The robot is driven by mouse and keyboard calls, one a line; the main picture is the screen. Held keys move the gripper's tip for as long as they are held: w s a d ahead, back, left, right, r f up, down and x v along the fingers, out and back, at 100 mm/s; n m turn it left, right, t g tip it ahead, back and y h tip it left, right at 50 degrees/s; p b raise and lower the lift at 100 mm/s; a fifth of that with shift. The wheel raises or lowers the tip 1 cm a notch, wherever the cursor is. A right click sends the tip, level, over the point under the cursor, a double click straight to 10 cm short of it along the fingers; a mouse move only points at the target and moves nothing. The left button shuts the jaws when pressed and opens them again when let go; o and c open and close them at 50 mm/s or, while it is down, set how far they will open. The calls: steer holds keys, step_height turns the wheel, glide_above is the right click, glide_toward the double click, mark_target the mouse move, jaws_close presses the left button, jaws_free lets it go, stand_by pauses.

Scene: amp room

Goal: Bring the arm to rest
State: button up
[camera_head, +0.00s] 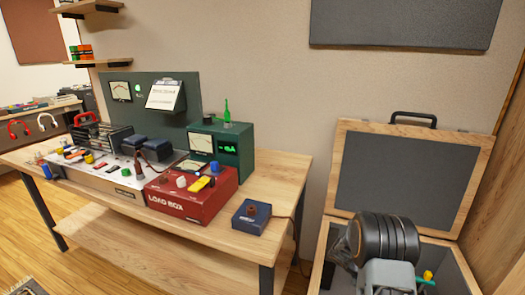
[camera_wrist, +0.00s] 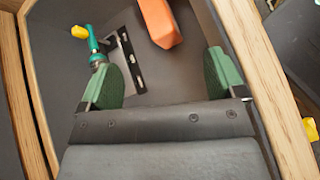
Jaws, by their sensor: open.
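My gripper (camera_wrist: 163,68) shows in the wrist view, with its two green-padded fingers wide apart and nothing between them. It is over the inside of an open wooden case (camera_wrist: 268,70). In the head view my arm reaches down into this case (camera_head: 465,270) at the lower right, and the arm hides the gripper. A green tool with a yellow end (camera_wrist: 94,45) lies in the case by the left finger. An orange thing (camera_wrist: 160,22) lies beyond the fingertips.
The case's padded lid (camera_head: 400,175) stands open against the wall. A dark flat bracket (camera_wrist: 128,60) lies in the case. To the left is a wooden workbench (camera_head: 275,187) with a red load box (camera_head: 190,207), a green meter box (camera_head: 236,155) and a small blue box (camera_head: 250,221).

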steer(key=s+a+r+m+t+y+p, duration=0.2)
steer(key=a+r+p, duration=0.5)
steer(key=r, duration=0.8)
steer(key=s+a+r+m+t+y+p, duration=0.3)
steer(key=s+a+r+p, duration=0.4)
steer(key=r, duration=0.9)
steer(key=s+a+r+m+t+y+p, duration=0.3)
steer(key=a+r+p, duration=0.6)
steer(key=r, duration=0.7)
steer(key=shift+s+r+m+y+p, duration=0.25)
steer(key=shift+s+m+y+p, duration=0.45)
steer(key=shift+y, duration=0.3)
steer(key=shift+d, duration=0.1)
